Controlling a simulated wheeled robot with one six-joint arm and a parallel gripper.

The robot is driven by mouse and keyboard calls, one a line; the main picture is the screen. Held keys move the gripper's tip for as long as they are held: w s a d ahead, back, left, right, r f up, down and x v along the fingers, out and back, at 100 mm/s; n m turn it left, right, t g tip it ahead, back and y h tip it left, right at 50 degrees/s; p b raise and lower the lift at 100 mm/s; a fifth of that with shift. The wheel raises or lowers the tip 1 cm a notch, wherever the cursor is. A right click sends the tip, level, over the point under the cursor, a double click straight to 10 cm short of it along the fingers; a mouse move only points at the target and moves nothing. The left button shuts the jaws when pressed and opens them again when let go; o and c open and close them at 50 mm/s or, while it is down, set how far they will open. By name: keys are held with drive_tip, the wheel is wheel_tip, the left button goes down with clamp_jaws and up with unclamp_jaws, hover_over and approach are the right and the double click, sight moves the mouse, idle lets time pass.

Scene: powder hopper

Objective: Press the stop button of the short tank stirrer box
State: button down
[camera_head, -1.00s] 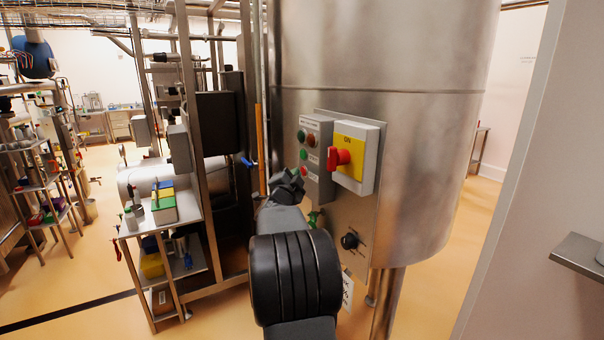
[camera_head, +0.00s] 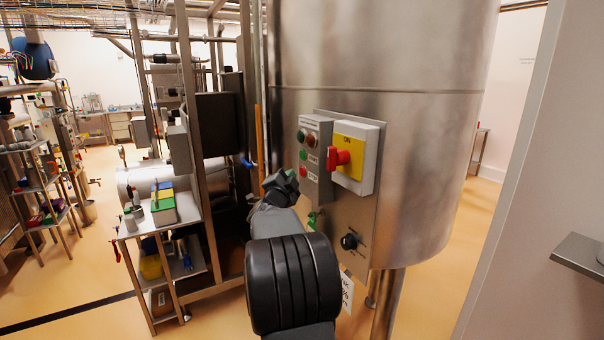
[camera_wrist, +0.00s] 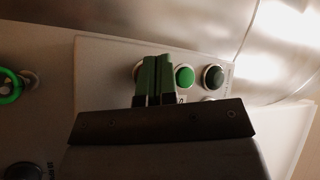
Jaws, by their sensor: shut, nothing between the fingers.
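The grey stirrer box (camera_head: 316,150) is mounted on the metal tank's side in the head view. Its red stop button (camera_head: 304,171) sits low on its face, below a green button (camera_head: 303,154). My gripper (camera_head: 290,178) is shut and empty, just left of the red button; I cannot tell whether it touches. In the wrist view, my shut fingers (camera_wrist: 154,78) stand before the box face (camera_wrist: 105,62), beside the green button (camera_wrist: 185,76). They cover most of another round button, whose pale rim (camera_wrist: 137,71) shows at their left; its colour is hidden.
A yellow switch box (camera_head: 354,158) with a red knob (camera_head: 338,158) adjoins the stirrer box on the right. A black knob (camera_head: 349,241) is below. A shelf rack (camera_head: 165,235) with containers stands left. A pale wall panel (camera_head: 520,180) stands at right.

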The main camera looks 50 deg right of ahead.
drive_tip(key=shift+w+a, duration=0.3)
drive_tip(key=shift+a, duration=0.45)
drive_tip(key=shift+w+a, duration=0.3)
drive_tip(key=shift+a, duration=0.45)
drive_tip(key=shift+w+a, duration=0.3)
drive_tip(key=shift+a, duration=0.45)
